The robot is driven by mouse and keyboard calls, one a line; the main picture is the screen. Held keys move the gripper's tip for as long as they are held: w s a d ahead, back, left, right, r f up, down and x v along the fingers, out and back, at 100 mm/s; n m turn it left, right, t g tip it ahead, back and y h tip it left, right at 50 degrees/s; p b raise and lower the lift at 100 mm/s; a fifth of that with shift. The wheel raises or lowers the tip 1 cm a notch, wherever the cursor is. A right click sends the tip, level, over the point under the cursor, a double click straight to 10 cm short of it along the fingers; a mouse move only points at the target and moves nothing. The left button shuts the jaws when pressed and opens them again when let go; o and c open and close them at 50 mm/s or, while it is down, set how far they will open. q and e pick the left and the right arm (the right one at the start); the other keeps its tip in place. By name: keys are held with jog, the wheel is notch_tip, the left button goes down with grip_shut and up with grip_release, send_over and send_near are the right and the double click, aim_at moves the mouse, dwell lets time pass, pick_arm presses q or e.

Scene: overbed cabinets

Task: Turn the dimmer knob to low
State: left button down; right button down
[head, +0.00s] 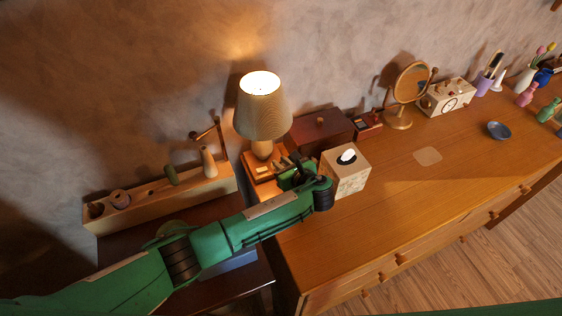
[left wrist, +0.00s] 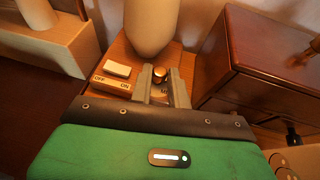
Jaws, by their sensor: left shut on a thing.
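The dimmer knob (left wrist: 159,75) is a small round brownish knob on the lamp's wooden base, with a label partly hidden below it. My left gripper (left wrist: 161,78) is shut on the knob, one grey finger on each side of it. In the head view my left gripper (head: 287,162) reaches the front right of the base (head: 258,170), and the knob is hidden there. The lamp (head: 262,108) has a ribbed shade and is lit brightly. A white rocker switch (left wrist: 118,70) marked OFF and ON sits left of the knob. My right gripper is not in view.
A tissue box (head: 345,172) stands close to the right of my left gripper. A dark red-brown wooden box (head: 320,128) is behind it. A long wooden holder (head: 160,200) lies to the left. The dresser top (head: 400,195) is mostly clear toward the front right.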

pick_arm(q)
jog(key=shift+d+n+g+y, duration=0.1)
jog(key=shift+n+g+y, duration=0.3)
jog(key=shift+n, duration=0.1)
jog(key=c, duration=1.6)
grip_release()
jog(key=shift+w, duration=0.1)
jog(key=b+v, duration=0.1)
jog(key=v, duration=1.2)
jog(key=shift+s+d, duration=0.2)
jog(key=shift+s, duration=0.15)
